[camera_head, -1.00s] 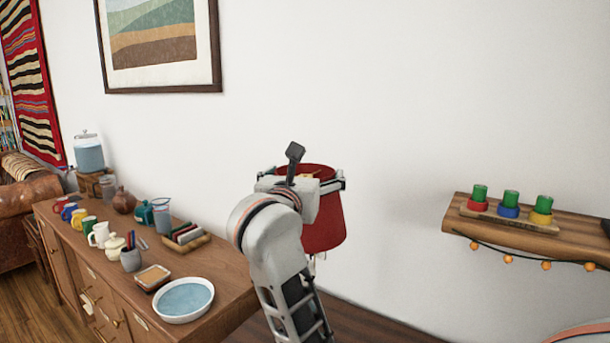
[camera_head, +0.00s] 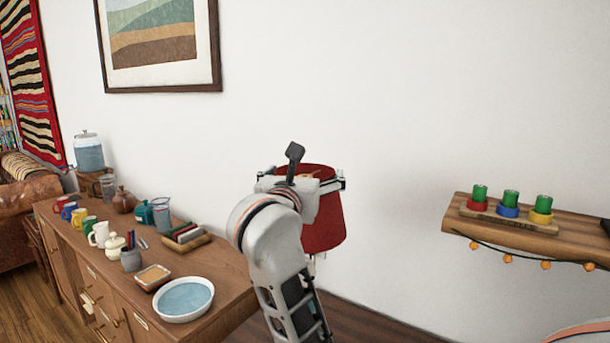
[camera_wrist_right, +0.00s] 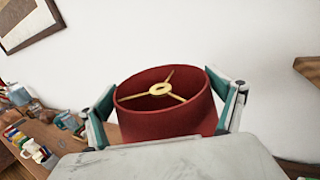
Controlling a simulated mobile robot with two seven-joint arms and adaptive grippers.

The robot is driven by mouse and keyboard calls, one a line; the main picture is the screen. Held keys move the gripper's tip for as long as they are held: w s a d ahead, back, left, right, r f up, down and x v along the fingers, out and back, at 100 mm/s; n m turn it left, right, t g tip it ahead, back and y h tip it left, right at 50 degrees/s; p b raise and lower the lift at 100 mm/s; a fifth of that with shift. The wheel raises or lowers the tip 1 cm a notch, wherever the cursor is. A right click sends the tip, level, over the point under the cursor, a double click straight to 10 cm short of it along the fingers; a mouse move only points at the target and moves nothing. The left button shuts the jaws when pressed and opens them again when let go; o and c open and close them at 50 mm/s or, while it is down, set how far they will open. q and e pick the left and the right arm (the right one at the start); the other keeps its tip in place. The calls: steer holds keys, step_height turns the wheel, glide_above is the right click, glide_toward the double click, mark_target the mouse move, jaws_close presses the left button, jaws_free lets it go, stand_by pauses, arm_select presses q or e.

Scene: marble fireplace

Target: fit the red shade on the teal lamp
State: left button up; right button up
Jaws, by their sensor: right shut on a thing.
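The red shade (camera_head: 325,222) is a tapered drum, held in the air in front of the white wall. My right gripper (camera_head: 303,180) is shut on it, one finger on each side near its upper rim. In the right wrist view the shade (camera_wrist_right: 165,120) sits between the teal-padded fingers, its gold ring and spokes showing in the open top. My arm covers the shade's left part in the head view. I cannot make out the teal lamp in either view; a small pale piece shows just under the shade. My left gripper is not in view.
A wooden sideboard (camera_head: 225,275) at left carries mugs, a teal teapot (camera_head: 145,212), a glass jug and a blue-and-white dish (camera_head: 183,299). A wooden shelf (camera_head: 560,244) with coloured cups and hanging lights is at right. The wall between is bare; a picture hangs above.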

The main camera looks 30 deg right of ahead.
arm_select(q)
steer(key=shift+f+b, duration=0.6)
arm_select(e)
steer(key=shift+f, duration=0.85)
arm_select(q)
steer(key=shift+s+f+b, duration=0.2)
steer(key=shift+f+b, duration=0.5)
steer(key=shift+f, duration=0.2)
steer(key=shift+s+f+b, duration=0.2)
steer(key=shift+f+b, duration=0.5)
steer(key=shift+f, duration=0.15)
arm_select(e)
steer(key=shift+f, duration=2.05)
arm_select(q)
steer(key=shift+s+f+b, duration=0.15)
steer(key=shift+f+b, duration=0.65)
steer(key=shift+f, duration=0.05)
arm_select(e)
steer(key=shift+f, duration=1.25)
arm_select(q)
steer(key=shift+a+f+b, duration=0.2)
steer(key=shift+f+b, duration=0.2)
steer(key=shift+b, duration=0.2)
arm_select(e)
steer(key=shift+f, duration=1)
arm_select(q)
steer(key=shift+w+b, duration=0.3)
steer(key=shift+b, duration=0.05)
arm_select(e)
steer(key=shift+f, duration=0.55)
